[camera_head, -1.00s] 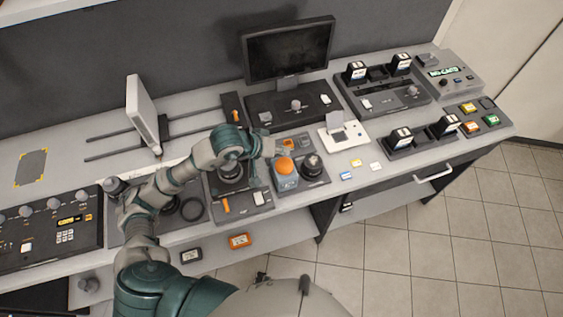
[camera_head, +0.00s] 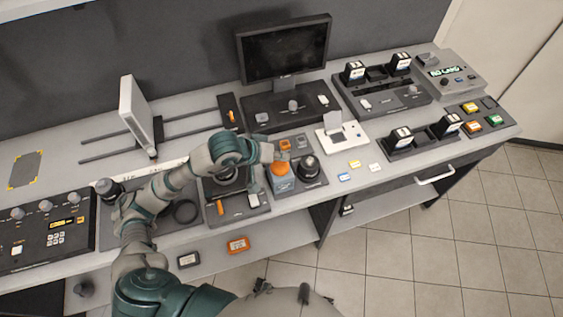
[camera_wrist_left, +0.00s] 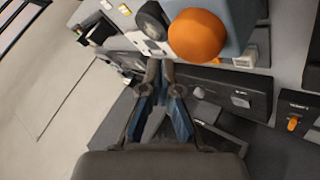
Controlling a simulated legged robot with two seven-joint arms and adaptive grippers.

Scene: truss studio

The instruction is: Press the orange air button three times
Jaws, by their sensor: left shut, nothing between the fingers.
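The orange air button (camera_head: 280,168) is a rounded dome on top of a blue-grey box (camera_head: 282,185) near the front of the console table. The dome also shows large at the top of the left wrist view (camera_wrist_left: 197,36), on its box (camera_wrist_left: 240,18). My left gripper (camera_head: 267,152) is shut and empty, just behind and left of the dome in the head view. In the left wrist view its fingertips (camera_wrist_left: 160,68) are together, below and left of the dome, with no clear contact. My right gripper is not in view.
A black knob (camera_head: 307,166) stands close to the right of the button box, and a small orange square (camera_head: 285,145) lies behind it. A monitor (camera_head: 285,52) stands at the back. A white device (camera_head: 342,133) is to the right. The table's front edge is near.

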